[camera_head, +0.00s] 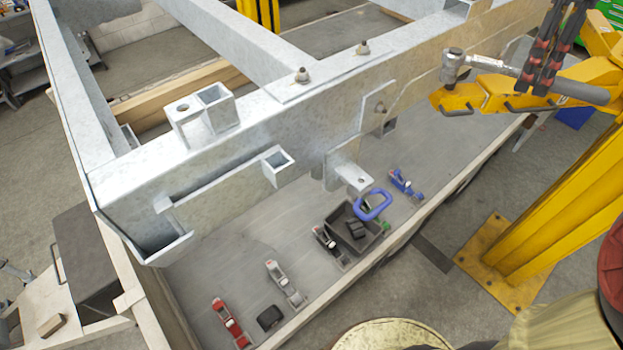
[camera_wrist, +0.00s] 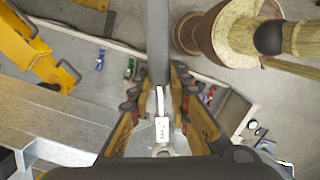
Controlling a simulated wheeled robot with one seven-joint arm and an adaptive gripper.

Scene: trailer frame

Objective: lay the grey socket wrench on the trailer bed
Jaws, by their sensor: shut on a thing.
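The grey socket wrench (camera_head: 497,66) is at the upper right of the head view, with a round metal head at its left end and a dark handle to the right. My gripper (camera_head: 546,82) is shut on it near the middle and holds it up in the air beside the yellow arm. In the wrist view my gripper (camera_wrist: 160,98) has the wrench between its fingers, and its dark handle (camera_wrist: 158,45) points to the top. The trailer bed (camera_head: 215,265) is the low grey surface under the metal frame; the wrench is apart from it.
The metal frame (camera_head: 255,130) rises over the bed. On the bed lie a red clamp (camera_head: 229,322), a grey clamp (camera_head: 285,285), a dark bin (camera_head: 368,240), a blue ring (camera_head: 385,206) and a blue clamp (camera_head: 405,184). A yellow post (camera_head: 560,210) stands at right. Bare bed shows at left.

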